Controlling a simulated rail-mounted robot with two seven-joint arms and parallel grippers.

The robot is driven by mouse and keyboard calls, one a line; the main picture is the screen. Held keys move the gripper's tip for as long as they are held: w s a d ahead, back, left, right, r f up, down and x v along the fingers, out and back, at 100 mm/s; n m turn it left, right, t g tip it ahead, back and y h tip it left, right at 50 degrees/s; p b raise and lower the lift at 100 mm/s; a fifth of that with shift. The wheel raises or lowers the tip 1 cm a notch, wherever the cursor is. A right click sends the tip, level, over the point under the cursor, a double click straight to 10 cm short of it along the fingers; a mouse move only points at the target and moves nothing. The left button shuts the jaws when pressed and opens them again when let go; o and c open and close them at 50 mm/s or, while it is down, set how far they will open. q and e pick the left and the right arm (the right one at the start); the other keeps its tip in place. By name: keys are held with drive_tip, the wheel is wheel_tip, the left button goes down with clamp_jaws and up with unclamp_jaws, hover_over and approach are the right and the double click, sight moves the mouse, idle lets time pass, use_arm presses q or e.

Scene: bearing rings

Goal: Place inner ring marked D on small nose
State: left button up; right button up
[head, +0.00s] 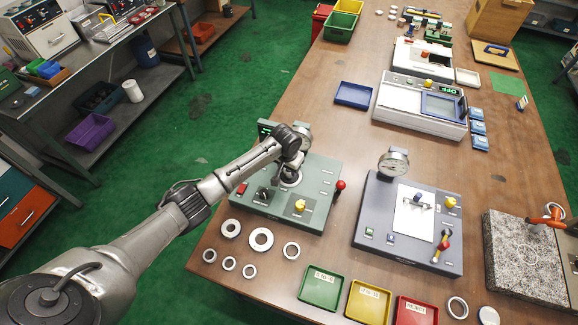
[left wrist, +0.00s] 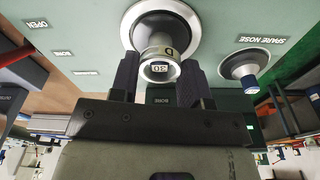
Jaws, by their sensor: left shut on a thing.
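The inner ring marked D (left wrist: 167,51) is a bright metal band in the left wrist view, between my left gripper's dark fingers (left wrist: 160,82). It appears to sit around the nose (left wrist: 159,71), whose end face reads 30, in front of a wide round flange (left wrist: 193,20). My left gripper (head: 289,182) is shut on this ring at the green fixture (head: 315,188) in the head view. The fingers hide the ring's sides, so its exact seating cannot be told. A spare nose (left wrist: 245,67) stands to the right in the left wrist view. My right gripper is not in view.
Several loose rings (head: 261,239) lie in front of the green fixture. A grey-blue fixture (head: 390,236) with a dial gauge (head: 394,163) stands to its right. Green (head: 321,287), yellow (head: 369,301) and red (head: 416,311) trays line the front edge. A red-knobbed lever (head: 340,185) rises beside the green fixture.

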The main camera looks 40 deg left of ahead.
use_arm(q)
drive_tip(key=shift+f, duration=0.3)
drive_tip(key=shift+f+b, duration=0.55)
drive_tip(key=shift+f, duration=0.55)
drive_tip(key=o, duration=1)
drive_tip(key=shift+r, duration=0.1)
wheel_tip(320, 180, up, 14)
drive_tip(key=s+p, duration=0.1)
drive_tip(key=p, duration=0.1)
drive_tip(key=shift+s+f, duration=0.2)
drive_tip(key=shift+s, duration=0.1)
drive_tip(key=shift+d, duration=0.15)
